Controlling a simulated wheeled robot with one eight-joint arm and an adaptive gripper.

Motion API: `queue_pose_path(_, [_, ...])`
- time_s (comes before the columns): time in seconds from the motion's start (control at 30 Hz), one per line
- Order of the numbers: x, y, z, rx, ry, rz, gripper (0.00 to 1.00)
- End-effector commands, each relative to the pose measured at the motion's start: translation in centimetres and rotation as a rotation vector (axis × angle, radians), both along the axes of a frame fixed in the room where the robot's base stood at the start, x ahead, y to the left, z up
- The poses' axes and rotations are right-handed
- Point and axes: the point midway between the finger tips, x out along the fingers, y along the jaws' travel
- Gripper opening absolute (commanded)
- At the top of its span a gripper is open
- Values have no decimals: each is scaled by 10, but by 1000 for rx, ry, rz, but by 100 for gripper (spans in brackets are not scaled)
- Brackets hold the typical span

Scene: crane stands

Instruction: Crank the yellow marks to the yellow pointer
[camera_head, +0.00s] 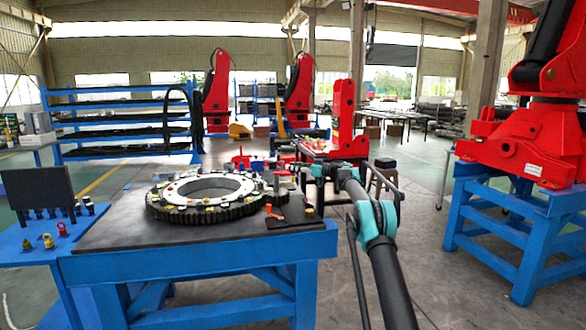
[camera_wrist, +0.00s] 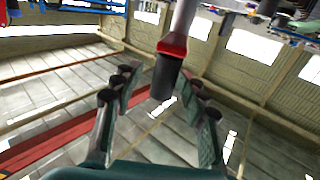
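A dark toothed ring (camera_head: 245,208) lies flat on the table, with a pale upper face carrying small yellow and other coloured marks. A small orange-red piece (camera_head: 273,212) is at its front right edge; I cannot make out which part is the yellow pointer. My gripper (camera_wrist: 158,80) is open in the wrist view, its fingers on either side of a black handle (camera_wrist: 164,80) with a red collar on a silver rod. Gaps show between handle and fingers. In the head view my gripper is small, right of the ring, and the handle is not clear.
The black-topped blue table (camera_head: 210,262) bears the ring. A blue side bench (camera_head: 25,245) with small yellow and red fittings stands at left. A red crane on a blue stand (camera_head: 535,215) is at right. Shelves and more red cranes stand behind.

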Motion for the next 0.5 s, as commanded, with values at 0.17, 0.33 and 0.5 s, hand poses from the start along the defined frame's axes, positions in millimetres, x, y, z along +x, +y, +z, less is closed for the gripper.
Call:
queue_pose_path(0.17, [-1, 2, 0, 0, 0, 2, 43])
queue_pose_path(0.33, [-2, -4, 0, 0, 0, 2, 43])
queue_pose_path(0.5, [-11, -28, 0, 0, 0, 1, 43])
